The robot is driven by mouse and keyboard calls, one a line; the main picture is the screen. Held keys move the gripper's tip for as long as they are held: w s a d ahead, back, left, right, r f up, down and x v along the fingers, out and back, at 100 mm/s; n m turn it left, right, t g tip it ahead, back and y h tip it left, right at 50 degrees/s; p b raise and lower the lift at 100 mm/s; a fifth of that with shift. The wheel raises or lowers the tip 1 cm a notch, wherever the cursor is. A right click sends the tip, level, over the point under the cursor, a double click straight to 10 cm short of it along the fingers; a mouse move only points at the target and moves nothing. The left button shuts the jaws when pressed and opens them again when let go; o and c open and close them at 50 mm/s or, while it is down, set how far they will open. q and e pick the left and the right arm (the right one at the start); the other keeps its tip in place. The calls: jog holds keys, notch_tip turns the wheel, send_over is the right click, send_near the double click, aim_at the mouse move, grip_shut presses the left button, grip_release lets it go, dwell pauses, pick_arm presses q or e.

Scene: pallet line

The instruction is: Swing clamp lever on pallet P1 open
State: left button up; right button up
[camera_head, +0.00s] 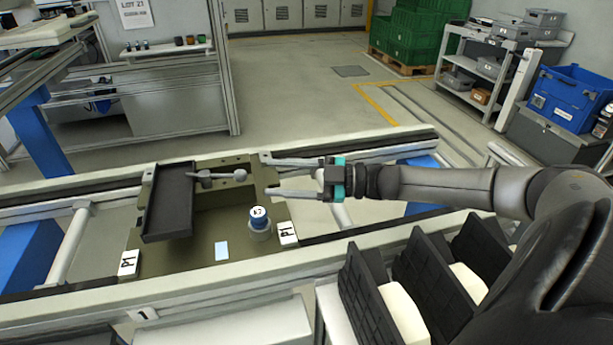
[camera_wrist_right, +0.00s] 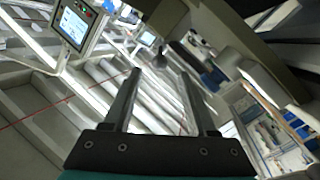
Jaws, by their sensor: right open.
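Pallet P1 (camera_head: 205,255) is an olive plate on the conveyor with white P1 labels. The clamp lever (camera_head: 216,176) is a grey bar near its far edge, pointing right and ending in a round knob (camera_head: 240,175). My right gripper (camera_head: 268,176) is open, its fingers pointing left. The knob lies just left of the fingertips, roughly in line with the gap, and they look apart. In the right wrist view the gripper (camera_wrist_right: 160,74) has an empty gap, with a dark round knob (camera_wrist_right: 160,61) just past the tips. My left gripper is out of view.
A black tray (camera_head: 168,203) sits on the pallet's left side. A blue-topped round part (camera_head: 259,219) stands on the pallet near its right label. Black slotted holders (camera_head: 368,300) stand at the front right. The conveyor's far rail (camera_head: 385,142) runs behind my gripper.

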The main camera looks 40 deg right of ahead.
jog(key=shift+p+v, duration=0.45)
jog(key=shift+v, duration=2.05)
jog(key=shift+c, duration=0.4)
